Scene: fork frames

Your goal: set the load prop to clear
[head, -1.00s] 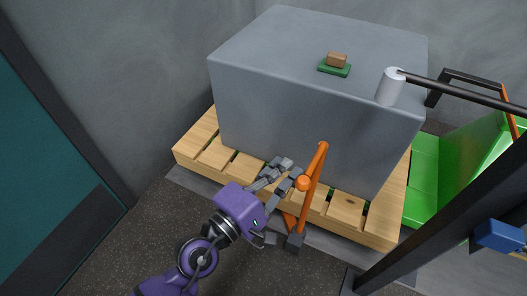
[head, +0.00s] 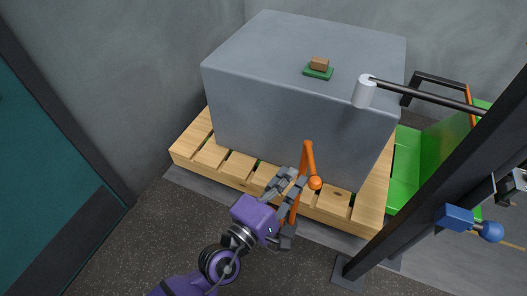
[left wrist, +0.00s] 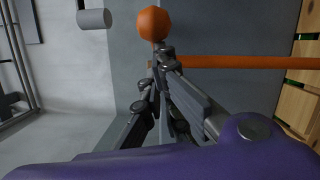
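The load prop (head: 309,160) is an orange bar with an orange ball knob, standing in front of a large grey block (head: 270,105) on a wooden pallet (head: 240,165). The knob shows to the right of the bar in the head view. In the left wrist view the knob (left wrist: 153,23) is just beyond my fingertips and the bar runs to the right. My purple left gripper (head: 290,182) is at the prop, its grey fingers beside the bar below the knob. The fingers overlap in view, so I cannot tell whether they grip it. My right gripper is not in view.
A green and brown small item (head: 319,68) lies on the block. A grey cylinder on a dark rod (head: 364,92) is at the block's right corner. A dark slanted post (head: 430,180) stands right, near a blue handle (head: 457,217). Floor is free at front left.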

